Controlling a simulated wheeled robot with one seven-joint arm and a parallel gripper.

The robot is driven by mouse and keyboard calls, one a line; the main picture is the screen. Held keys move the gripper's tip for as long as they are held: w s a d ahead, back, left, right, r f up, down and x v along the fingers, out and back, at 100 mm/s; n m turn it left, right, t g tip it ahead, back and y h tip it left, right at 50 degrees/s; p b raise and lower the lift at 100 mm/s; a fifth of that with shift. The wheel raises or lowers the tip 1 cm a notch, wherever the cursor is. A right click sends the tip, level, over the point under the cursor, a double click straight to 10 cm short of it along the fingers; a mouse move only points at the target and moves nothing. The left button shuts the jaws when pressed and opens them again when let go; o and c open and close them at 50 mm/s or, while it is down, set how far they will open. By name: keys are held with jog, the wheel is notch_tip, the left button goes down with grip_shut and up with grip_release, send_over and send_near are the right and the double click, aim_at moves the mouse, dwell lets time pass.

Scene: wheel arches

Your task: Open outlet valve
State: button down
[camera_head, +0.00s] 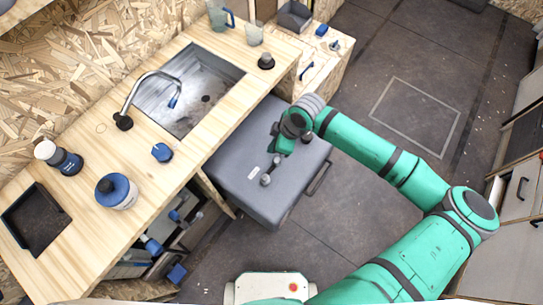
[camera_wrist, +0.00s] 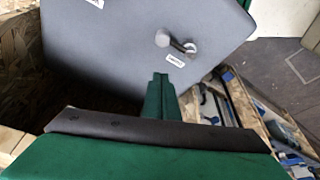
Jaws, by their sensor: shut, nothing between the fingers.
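A grey box (camera_head: 236,172) stands on the floor beside the counter, with a small grey valve-like fitting (camera_head: 266,180) on its top near a pale label. In the wrist view the fitting (camera_wrist: 163,39) shows as a round knob with a short dark lever, on the grey box top (camera_wrist: 110,45), beyond my fingertips. My gripper (camera_head: 282,147) is over the box, close to the fitting in the head view. In the wrist view its green fingers (camera_wrist: 160,82) are together, with nothing between them. They appear apart from the fitting. Which fitting is the outlet valve is not labelled legibly.
The wooden counter (camera_head: 185,160) with a sink (camera_head: 190,90) and curved faucet (camera_head: 150,85) lies left of the box. A dark handle (camera_head: 319,178) is on the box's right side. Open shelving with blue-capped items (camera_head: 152,246) is below the counter. Floor to the right is clear.

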aim_at(272, 169)
jog(key=x, duration=0.3)
jog(key=a+x, duration=0.1)
jog(key=x, duration=0.5)
jog(key=shift+a, duration=0.35)
jog(key=d, duration=0.3)
jog(key=shift+f, duration=0.15)
jog(key=shift+s+d, duration=0.4)
jog(key=shift+d, duration=0.1)
jog(key=shift+w, duration=0.1)
